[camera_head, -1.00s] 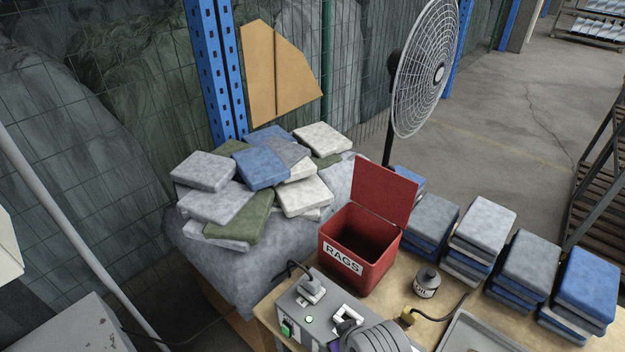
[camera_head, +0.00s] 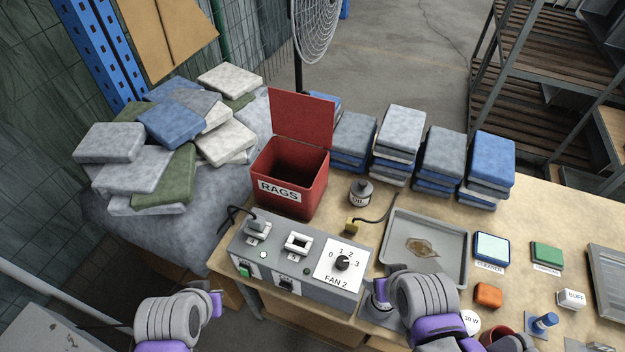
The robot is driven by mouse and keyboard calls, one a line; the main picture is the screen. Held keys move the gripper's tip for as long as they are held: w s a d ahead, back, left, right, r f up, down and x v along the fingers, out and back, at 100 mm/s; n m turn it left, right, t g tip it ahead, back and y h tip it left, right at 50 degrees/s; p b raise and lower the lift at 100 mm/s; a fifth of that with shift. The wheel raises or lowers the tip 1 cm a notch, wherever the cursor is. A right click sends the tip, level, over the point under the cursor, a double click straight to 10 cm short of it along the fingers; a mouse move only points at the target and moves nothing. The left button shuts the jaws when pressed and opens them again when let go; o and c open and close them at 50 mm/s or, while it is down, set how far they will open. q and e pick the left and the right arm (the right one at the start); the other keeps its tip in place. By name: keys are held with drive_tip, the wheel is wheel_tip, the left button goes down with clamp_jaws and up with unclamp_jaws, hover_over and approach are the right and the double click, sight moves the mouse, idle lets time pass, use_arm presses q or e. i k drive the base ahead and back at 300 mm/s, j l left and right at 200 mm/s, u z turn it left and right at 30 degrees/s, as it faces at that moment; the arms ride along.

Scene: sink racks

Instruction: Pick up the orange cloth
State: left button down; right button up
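A small orange folded piece (camera_head: 488,295), which looks like the orange cloth, lies on the table at the right. It is right of my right arm and apart from it. My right gripper (camera_head: 381,298) is at the front of the table, between the control box and the metal tray; its fingers are mostly hidden by my grey and purple wrist. My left gripper (camera_head: 214,299) is at lower left, in front of the control box; its fingers do not show clearly. I cannot tell if either is open.
The metal tray (camera_head: 451,276) with a brown stain, a cleaner pad (camera_head: 492,249), a green pad (camera_head: 547,256) and a blue stamp-like item (camera_head: 543,323) surround the orange piece. The control box (camera_head: 312,283), red rags bin (camera_head: 318,190) and oil can (camera_head: 361,193) stand left. Folded cloth stacks line the back.

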sight(486, 294)
drive_tip(key=z, duration=2.2)
